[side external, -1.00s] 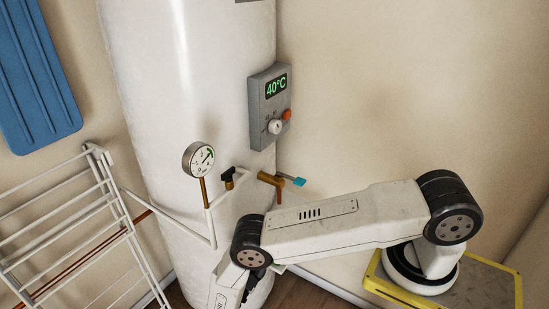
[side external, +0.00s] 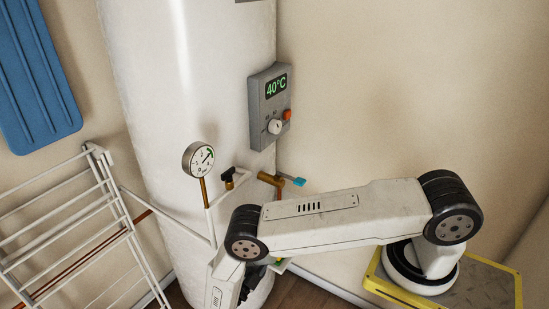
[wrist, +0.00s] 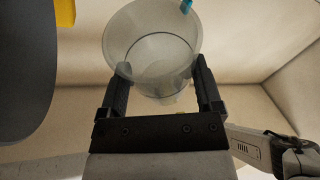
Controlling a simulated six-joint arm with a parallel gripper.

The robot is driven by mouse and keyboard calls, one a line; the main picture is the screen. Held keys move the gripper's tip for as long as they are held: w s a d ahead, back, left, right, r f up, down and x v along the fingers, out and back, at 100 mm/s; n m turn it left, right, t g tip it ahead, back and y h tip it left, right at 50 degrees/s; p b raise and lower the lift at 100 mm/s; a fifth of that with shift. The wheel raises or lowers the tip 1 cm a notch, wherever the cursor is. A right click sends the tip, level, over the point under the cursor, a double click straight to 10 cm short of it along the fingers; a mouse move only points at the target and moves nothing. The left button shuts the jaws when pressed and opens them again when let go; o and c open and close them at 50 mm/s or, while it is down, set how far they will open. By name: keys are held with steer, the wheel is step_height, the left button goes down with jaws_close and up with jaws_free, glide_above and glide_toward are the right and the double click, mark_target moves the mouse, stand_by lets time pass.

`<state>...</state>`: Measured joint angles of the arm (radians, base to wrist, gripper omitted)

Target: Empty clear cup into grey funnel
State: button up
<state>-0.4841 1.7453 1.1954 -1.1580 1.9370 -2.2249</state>
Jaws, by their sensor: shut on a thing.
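In the wrist view my gripper (wrist: 160,82) is shut on a clear cup (wrist: 150,48), one finger on each side of it. The cup's wide rim faces the camera and its inside looks empty, though liquid is hard to tell. No grey funnel can be made out for sure. A large dark grey curved shape (wrist: 22,75) fills the left edge of the wrist view, and I cannot tell what it is. In the side view my gripper and the cup are hidden or out of frame below my arm.
A white tank (side external: 150,120) stands behind my arm, with a pressure gauge (side external: 198,159), a control box (side external: 268,105) and a tap with a blue handle (side external: 292,181). A white drying rack (side external: 80,225) is at left. A yellow piece (wrist: 65,12) shows in the wrist view.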

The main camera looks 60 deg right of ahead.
steer(key=shift+s+m, duration=0.1)
steer(key=shift+m, duration=0.2)
steer(key=m, duration=0.1)
steer(key=m+g+y, duration=0.1)
steer(key=shift+s+d+f+m, duration=0.2)
steer(key=shift+s+f+m, duration=0.15)
steer(key=shift+s+m, duration=0.05)
steer(key=shift+s+f+m, duration=0.1)
steer(key=shift+m, duration=0.3)
steer(key=shift+s+m+g, duration=0.1)
steer(key=shift+m+g, duration=0.2)
steer(key=shift+g, duration=0.1)
